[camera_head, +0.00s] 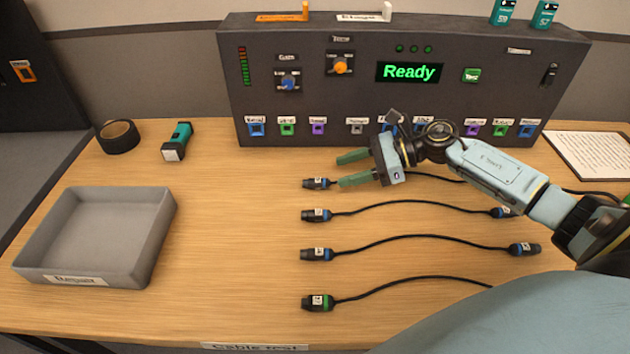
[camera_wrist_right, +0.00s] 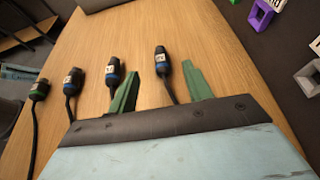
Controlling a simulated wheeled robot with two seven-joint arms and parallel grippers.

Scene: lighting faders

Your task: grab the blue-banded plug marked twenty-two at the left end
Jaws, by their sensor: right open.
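Several black plugs lie in a column at the left ends of the cables. The farthest plug (camera_head: 317,183) has a blue band in the right wrist view (camera_wrist_right: 162,62). The second plug (camera_head: 315,215) and third plug (camera_head: 316,254) are also blue-banded; the nearest plug (camera_head: 317,302) is green-banded. Their white number tags are too small to read surely, so I cannot tell which is twenty-two. My right gripper (camera_head: 345,168) is open and empty, its green fingers pointing left, close to the farthest plug. That plug lies ahead of the finger gap in the right wrist view. My left gripper is out of view.
A dark console (camera_head: 400,85) with a "Ready" screen and a row of coloured ports stands at the back. A grey tray (camera_head: 160,235) is at left, with a tape roll (camera_head: 117,136) and a teal torch (camera_head: 178,141) behind it. Table between tray and plugs is clear.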

